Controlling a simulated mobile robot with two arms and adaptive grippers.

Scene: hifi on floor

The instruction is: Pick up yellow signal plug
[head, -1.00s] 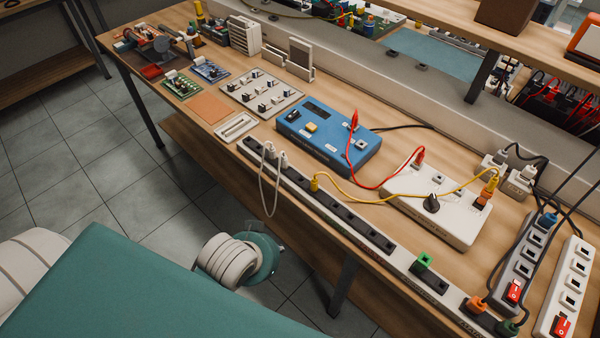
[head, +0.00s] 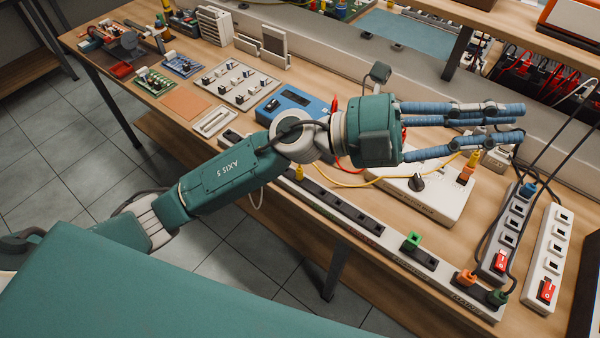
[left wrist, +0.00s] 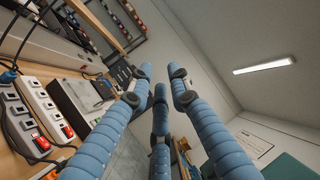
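A yellow cable runs between two yellow plugs. One yellow plug (head: 299,172) stands upright in the long socket rail (head: 338,203) along the bench front. The other yellow plug (head: 474,158) sits on an orange plug (head: 465,175) at the right end of the white box (head: 436,205). I cannot tell which is the signal plug. My left gripper (head: 515,122) is stretched out above the bench, its blue fingers apart and empty, pointing right. They also show apart in the left wrist view (left wrist: 160,82). Part of the cable is hidden behind the gripper. My right gripper is out of view.
A blue device (head: 290,103) is partly hidden behind my left arm. Two power strips with red switches, one grey (head: 509,225) and one white (head: 552,247), lie at the right with loose black cables. A raised shelf (head: 520,30) runs along the back.

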